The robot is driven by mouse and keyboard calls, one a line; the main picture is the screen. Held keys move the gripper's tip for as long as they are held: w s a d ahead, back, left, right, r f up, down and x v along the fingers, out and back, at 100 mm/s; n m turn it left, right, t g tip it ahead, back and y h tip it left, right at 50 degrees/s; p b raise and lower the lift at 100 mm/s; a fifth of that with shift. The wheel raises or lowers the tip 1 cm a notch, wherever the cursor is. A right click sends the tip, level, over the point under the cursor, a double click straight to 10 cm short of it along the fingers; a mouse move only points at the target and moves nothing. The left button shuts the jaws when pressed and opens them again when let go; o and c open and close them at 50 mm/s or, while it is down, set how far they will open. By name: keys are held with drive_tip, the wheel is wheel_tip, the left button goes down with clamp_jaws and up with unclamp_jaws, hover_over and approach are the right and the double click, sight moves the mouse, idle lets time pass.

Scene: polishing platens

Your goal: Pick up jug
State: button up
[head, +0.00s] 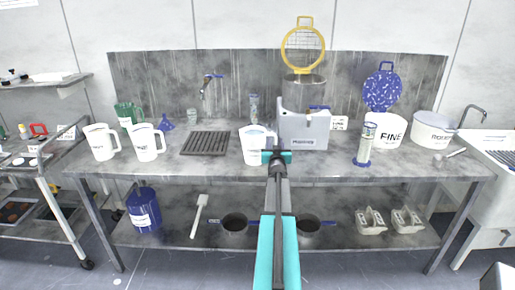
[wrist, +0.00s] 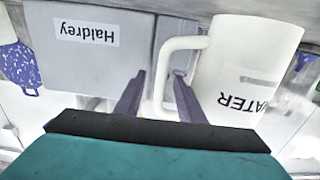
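A white jug (head: 253,148) stands on the bench near the middle, just left of my gripper (head: 276,154) in the head view. In the wrist view, which is upside down, the same jug (wrist: 248,58) is at the right, with a label partly reading "ATER". Its white handle (wrist: 163,75) shows between the two dark fingers of my gripper (wrist: 159,84). The fingers are apart, with gaps on both sides of the handle. I cannot tell how deep the handle sits between them. Two more white jugs (head: 101,142) (head: 147,142) stand at the left of the bench.
A grey box labelled "Haldrey" (wrist: 88,50) is close beside the handle; it also shows in the head view (head: 304,130). A dark drain grid (head: 206,143) lies left of the jug. A clear cylinder on a blue base (head: 365,145) and white tubs (head: 388,131) are at the right.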

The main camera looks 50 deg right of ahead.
idle(0.4)
clamp_jaws()
idle(1.2)
drive_tip(key=shift+r, duration=0.15)
